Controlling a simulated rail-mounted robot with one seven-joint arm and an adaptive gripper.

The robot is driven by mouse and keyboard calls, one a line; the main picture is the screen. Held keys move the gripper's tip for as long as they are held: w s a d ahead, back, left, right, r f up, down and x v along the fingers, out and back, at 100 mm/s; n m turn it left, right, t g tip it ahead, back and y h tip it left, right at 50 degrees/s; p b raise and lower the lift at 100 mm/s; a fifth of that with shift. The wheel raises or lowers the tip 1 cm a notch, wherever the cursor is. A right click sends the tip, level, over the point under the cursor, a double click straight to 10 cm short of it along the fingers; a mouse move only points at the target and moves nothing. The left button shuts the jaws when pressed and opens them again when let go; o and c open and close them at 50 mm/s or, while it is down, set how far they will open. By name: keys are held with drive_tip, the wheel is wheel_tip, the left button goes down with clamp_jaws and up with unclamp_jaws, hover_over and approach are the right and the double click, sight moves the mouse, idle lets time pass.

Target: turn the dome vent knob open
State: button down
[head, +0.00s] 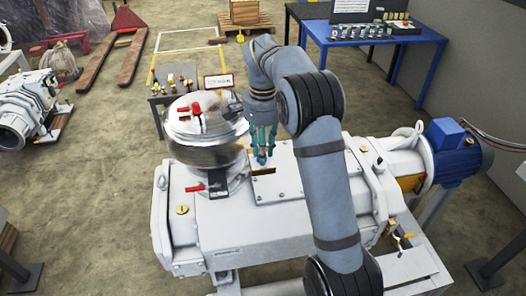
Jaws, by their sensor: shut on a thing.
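The shiny metal dome (207,130) sits on the left part of the white pump machine (230,230). A red-handled fitting (191,108) shows on top of the dome; I cannot tell for certain whether it is the vent knob. My gripper (262,159) points down just right of the dome, above the machine's top plate, with its teal fingers close together. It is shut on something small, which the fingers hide. I cannot make out what this is or whether it touches the dome.
A second red handle (194,187) sticks out below the dome. A dark slot (263,171) lies in the top plate. A small table (174,90) with fittings and a sign (219,81) stands behind. A blue table (372,35) is at back right, a blue motor (455,150) at right.

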drive_tip(key=shift+w+r+m, duration=0.25)
drive_tip(key=shift+m, duration=0.05)
drive_tip(key=c, duration=1.8)
unclamp_jaws()
drive_tip(key=shift+c, duration=0.2)
drive_tip(key=o, duration=0.3)
drive_tip(key=shift+f, duration=0.2)
drive_tip(key=shift+r, duration=3.75)
drive_tip(key=shift+s, duration=0.1)
drive_tip(key=shift+f, duration=0.1)
